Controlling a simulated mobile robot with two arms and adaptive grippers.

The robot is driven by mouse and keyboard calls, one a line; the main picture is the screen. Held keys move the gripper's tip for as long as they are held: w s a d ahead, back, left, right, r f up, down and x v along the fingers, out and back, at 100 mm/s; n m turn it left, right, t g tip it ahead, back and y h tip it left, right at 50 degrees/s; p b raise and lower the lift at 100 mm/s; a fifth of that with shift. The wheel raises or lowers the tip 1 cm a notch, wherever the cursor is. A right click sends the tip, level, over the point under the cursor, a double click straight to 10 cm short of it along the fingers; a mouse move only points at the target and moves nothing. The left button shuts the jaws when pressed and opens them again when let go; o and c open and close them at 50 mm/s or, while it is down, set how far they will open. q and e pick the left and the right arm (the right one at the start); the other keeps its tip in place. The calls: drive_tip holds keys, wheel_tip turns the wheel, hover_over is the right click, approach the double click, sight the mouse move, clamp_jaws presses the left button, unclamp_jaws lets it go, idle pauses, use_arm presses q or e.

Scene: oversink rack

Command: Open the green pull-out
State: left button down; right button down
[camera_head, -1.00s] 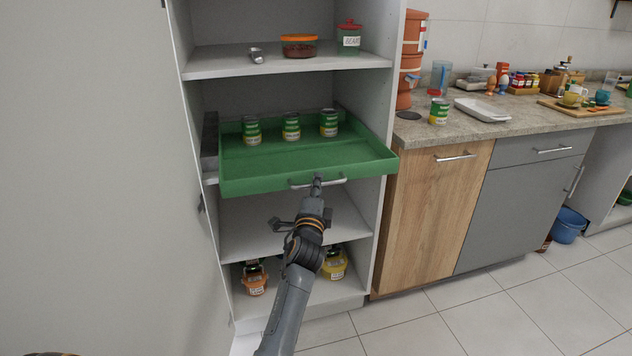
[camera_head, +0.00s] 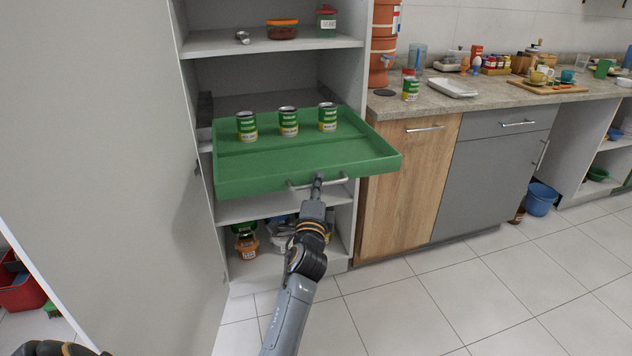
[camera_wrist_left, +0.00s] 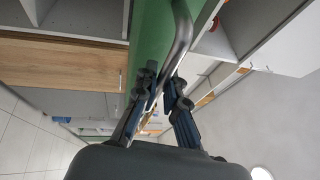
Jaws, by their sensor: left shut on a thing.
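The green pull-out (camera_head: 300,160) is a shallow green tray in the tall white cabinet. It sticks well out past the cabinet's front, with three green-and-yellow cans (camera_head: 288,121) standing in it. A metal bar handle (camera_head: 335,180) is on its front face. My left gripper (camera_head: 318,180) is shut on this handle near its middle, with its arm reaching up from below. In the left wrist view, the two fingers (camera_wrist_left: 160,85) are on either side of the curved metal handle (camera_wrist_left: 180,45), against the green front. My right gripper is not in view.
A shelf above holds a red-lidded jar (camera_head: 326,20) and an orange-lidded bowl (camera_head: 282,29). The large cabinet door (camera_head: 90,130) stands open at left. A counter (camera_head: 460,100) is at right. The floor (camera_head: 450,290) in front is clear.

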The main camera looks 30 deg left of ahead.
use_arm(q)
drive_tip(key=shift+s+d, duration=0.15)
drive_tip(key=c, duration=1.7)
unclamp_jaws()
drive_tip(key=shift+f, duration=0.1)
drive_tip(key=v, duration=0.7)
drive_tip(key=shift+s+d, duration=0.1)
drive_tip(key=shift+s, duration=0.05)
